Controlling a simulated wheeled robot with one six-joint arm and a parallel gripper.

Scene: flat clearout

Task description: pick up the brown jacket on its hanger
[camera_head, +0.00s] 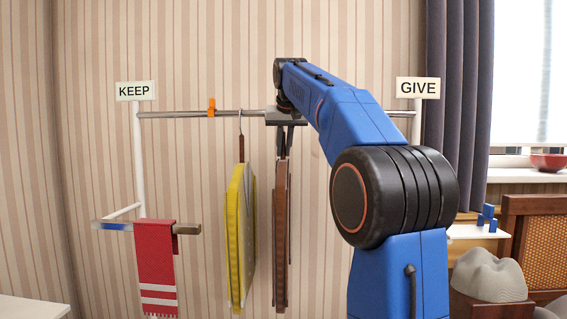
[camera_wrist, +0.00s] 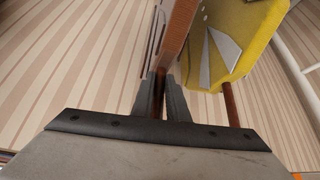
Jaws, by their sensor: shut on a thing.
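The brown jacket (camera_head: 281,235) hangs edge-on below the rail, at the middle of the head view. My gripper (camera_head: 284,150) points down over it and is shut on the neck of its hanger. In the wrist view my gripper's two fingers (camera_wrist: 161,100) close around the thin brown hanger neck, with the brown jacket (camera_wrist: 175,35) beyond them. The hanger's hook is hidden behind my gripper and arm, so I cannot tell whether it still sits on the rail.
A yellow garment (camera_head: 241,235) hangs close to the left of the jacket. An orange clip (camera_head: 211,107) sits on the rail (camera_head: 175,114), between the KEEP sign (camera_head: 135,91) and the GIVE sign (camera_head: 418,88). A red scarf (camera_head: 156,265) hangs on a lower bar at left.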

